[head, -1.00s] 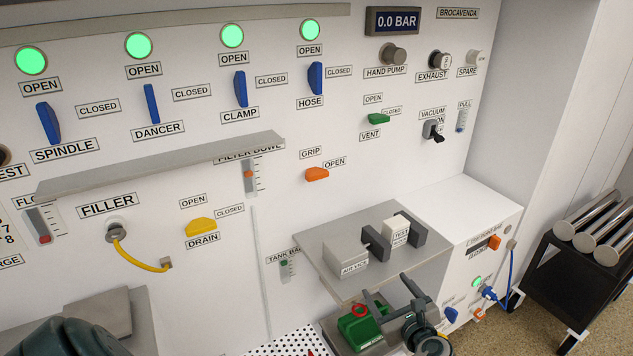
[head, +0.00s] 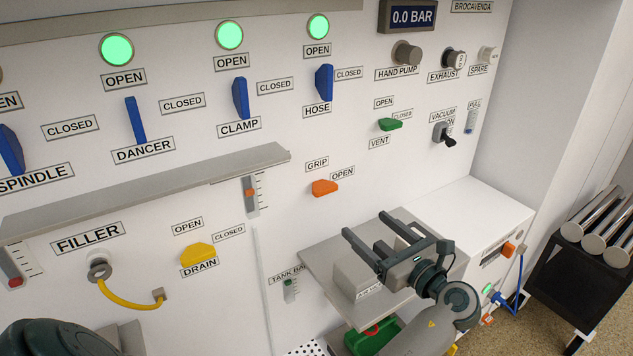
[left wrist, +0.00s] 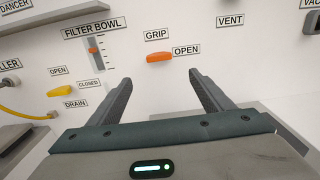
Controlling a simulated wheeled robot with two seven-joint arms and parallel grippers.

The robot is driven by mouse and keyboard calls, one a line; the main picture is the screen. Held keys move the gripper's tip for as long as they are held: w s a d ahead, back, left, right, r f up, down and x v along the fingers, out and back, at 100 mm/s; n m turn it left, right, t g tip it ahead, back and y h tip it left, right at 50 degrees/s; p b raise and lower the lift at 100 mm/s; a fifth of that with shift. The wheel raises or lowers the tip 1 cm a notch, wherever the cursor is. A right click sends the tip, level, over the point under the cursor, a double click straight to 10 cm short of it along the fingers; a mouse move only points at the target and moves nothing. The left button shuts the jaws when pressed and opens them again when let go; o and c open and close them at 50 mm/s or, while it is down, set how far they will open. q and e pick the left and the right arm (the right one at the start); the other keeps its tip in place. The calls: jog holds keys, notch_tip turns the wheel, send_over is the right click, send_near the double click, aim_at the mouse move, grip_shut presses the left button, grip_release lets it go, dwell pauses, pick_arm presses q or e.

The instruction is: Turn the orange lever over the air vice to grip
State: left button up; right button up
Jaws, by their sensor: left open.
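The orange lever (head: 325,187) is on the white wall panel, under the GRIP label and left of the OPEN label. It lies about level, with its length toward OPEN. The air vice (head: 352,272) is a grey block on a grey shelf below it, partly hidden by my left gripper. My left gripper (head: 366,226) is open and empty above the shelf, its fingers toward the panel, below and right of the lever and apart from it. In the left wrist view the lever (left wrist: 159,57) shows beyond and between the fingertips (left wrist: 160,78). My right gripper is not in view.
The grey shelf (head: 318,268) juts out under the gripper. A long grey ledge (head: 150,190) sticks out at left. A green vent lever (head: 390,124) is up and right, and a yellow drain lever (head: 198,252) is left. The panel around the orange lever is clear.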

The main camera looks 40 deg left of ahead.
pick_arm(q)
jog(key=p, duration=0.2)
send_near(328, 191)
jog(key=x, duration=0.5)
jog(key=shift+w+a+r, duration=0.1)
jog(key=shift+a+r, duration=0.05)
jog(key=shift+a, duration=0.1)
jog(key=x, duration=0.4)
jog(key=shift+w+a, duration=0.1)
jog(key=shift+a, duration=0.15)
jog(key=shift+w+a, duration=0.15)
jog(key=shift+a, duration=0.2)
jog(key=c, duration=1)
jog(key=shift+c, duration=0.2)
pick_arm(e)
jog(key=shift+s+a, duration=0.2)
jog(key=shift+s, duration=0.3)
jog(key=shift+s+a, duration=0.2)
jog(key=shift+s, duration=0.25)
